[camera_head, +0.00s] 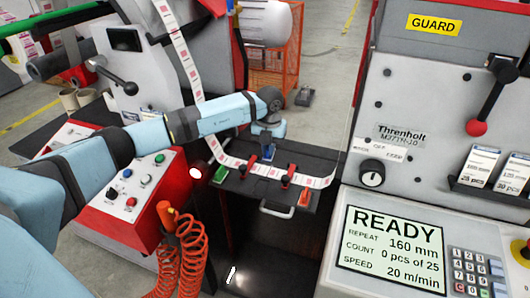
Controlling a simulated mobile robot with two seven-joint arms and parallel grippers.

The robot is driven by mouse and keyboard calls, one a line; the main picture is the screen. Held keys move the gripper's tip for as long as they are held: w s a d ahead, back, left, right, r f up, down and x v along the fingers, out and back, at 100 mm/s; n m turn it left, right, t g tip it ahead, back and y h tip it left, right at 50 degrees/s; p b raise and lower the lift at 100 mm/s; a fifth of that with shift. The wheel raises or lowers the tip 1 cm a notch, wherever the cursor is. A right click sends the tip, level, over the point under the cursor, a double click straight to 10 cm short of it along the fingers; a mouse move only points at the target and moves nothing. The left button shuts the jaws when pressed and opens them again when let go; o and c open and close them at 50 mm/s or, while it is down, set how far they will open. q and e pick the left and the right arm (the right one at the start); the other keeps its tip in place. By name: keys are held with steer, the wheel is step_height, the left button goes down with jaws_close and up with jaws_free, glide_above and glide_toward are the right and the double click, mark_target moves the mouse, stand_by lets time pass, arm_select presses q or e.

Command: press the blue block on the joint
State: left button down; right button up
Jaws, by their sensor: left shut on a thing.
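My left arm reaches in from the left, and my left gripper (266,152) points down over the small dark splice table (262,192). It is shut on the blue block (266,141), a small dark blue piece mostly hidden by the fingers. The label strip (232,161), white with red print, comes down from the upper left and crosses the table to the right. The block is at the strip's far edge in this view; I cannot tell whether it touches it. The joint in the strip is not distinguishable. My right gripper is not in view.
Red clamps (287,174) stand along the strip, and an orange-red piece (304,198) lies at the table's right. A control panel (365,245) reading READY fills the right. A red button box (130,195) and coiled orange hose (188,258) are at left.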

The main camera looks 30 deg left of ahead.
mark_target(269, 172)
arm_select(q)
steer(key=shift+w+a+f, duration=0.15)
steer(key=shift+w+f, duration=0.1)
steer(key=shift+f, duration=0.25)
steer(key=shift+w+f, duration=0.1)
steer(key=shift+f, duration=0.1)
steer(key=shift+f+b, duration=0.7)
steer(key=shift+b, duration=0.1)
steer(key=shift+f+b, duration=0.5)
steer(key=shift+f, duration=0.15)
steer(key=shift+f+b, duration=0.3)
steer(key=shift+f, duration=0.1)
steer(key=shift+r, duration=0.25)
steer(key=shift+f, duration=0.1)
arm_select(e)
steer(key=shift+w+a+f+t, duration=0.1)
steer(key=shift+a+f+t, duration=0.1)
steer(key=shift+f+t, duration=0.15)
arm_select(q)
steer(key=shift+f, duration=0.4)
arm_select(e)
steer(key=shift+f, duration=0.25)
